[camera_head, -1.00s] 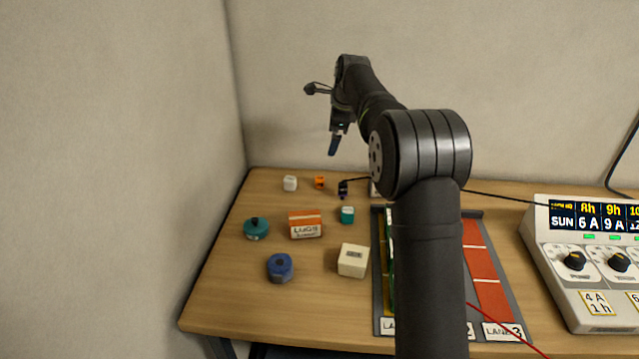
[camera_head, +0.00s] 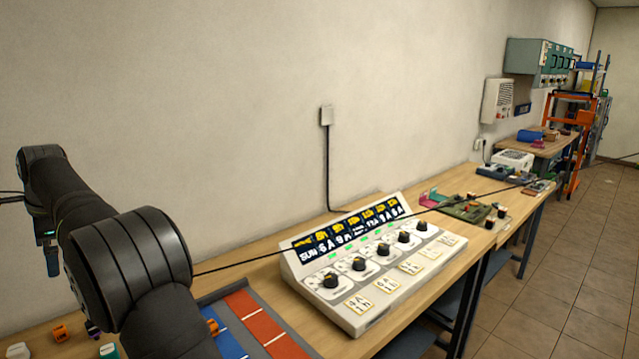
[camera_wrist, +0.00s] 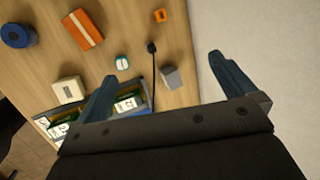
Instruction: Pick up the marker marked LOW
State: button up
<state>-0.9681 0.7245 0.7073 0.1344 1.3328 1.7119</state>
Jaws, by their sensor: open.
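I cannot read LOW on anything, so I cannot tell which piece is that marker. In the wrist view, small pieces lie on the wooden table: a teal and white one (camera_wrist: 122,62), an orange one (camera_wrist: 160,15), a grey-white block (camera_wrist: 171,77) and a cream block with a dark label (camera_wrist: 68,90). My gripper (camera_wrist: 162,68) is open and empty, its two blue fingers wide apart above the table. In the head view my gripper (camera_head: 46,257) is partly seen at the left. An orange piece (camera_head: 60,332) and a teal-white piece (camera_head: 108,351) show at the lower left.
A lane tray (camera_head: 208,297) with blue and red strips lies beside a white console (camera_head: 365,262) with several knobs. A black cable crosses the view. Green and dark items (camera_head: 465,208) lie farther along. The wrist view shows an orange box (camera_wrist: 82,30) and blue cylinder (camera_wrist: 18,33).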

dwell(0.3)
jog(key=c, duration=1)
jog(key=n+t+h, duration=0.1)
jog(key=n+t, duration=0.1)
jog(key=n, duration=1.7)
send_near(60, 332)
jog(key=x, duration=0.4)
jog(key=shift+s, duration=0.25)
jog(key=shift+x, duration=3)
